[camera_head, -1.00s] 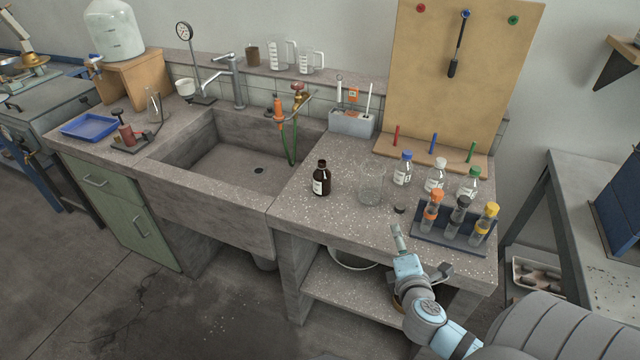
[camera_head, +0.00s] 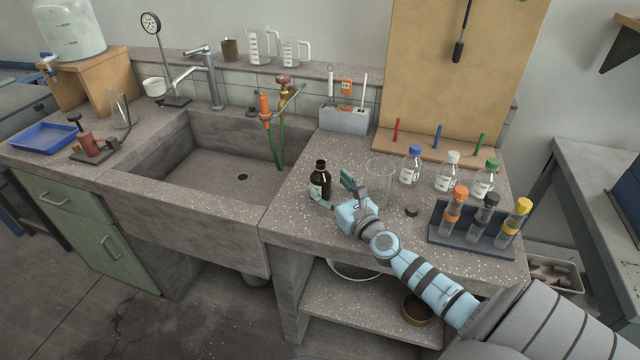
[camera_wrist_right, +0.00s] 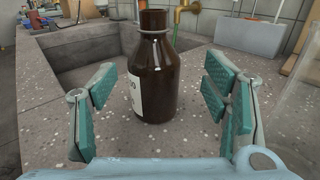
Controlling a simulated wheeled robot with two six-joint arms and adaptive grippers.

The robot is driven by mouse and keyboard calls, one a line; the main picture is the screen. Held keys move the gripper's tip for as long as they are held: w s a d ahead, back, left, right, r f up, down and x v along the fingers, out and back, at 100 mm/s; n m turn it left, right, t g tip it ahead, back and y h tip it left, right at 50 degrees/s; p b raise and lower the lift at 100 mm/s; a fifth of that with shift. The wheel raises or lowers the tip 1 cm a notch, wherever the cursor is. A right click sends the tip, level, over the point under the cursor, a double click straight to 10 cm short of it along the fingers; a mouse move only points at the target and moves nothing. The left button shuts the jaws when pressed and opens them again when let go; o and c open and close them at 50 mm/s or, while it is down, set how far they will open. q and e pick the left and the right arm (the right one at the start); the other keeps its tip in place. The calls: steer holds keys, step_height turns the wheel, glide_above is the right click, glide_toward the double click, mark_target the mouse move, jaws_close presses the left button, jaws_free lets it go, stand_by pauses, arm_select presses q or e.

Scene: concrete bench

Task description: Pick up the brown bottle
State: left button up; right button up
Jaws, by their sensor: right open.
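The brown bottle (camera_head: 320,181), with a dark cap and a white label, stands upright on the speckled bench top to the right of the sink. My right gripper (camera_head: 335,191) is open just in front of it. In the right wrist view the bottle (camera_wrist_right: 155,75) stands between and beyond the two teal-padded fingers of the gripper (camera_wrist_right: 160,105), with bare bench visible on both sides of it. I see no contact. My left gripper is not in view.
A clear glass beaker (camera_head: 381,182) stands close to the right of the gripper. A small black cap (camera_head: 411,212) lies on the bench. Small capped bottles and a tube rack (camera_head: 470,240) stand further right. The sink (camera_head: 225,175) is to the left.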

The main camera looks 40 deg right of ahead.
mark_target(326, 184)
steer(key=w, duration=0.4)
steer(key=shift+w+b, duration=0.1)
steer(key=shift+b, duration=0.25)
steer(key=c, duration=1.5)
steer(key=shift+r, duration=0.1)
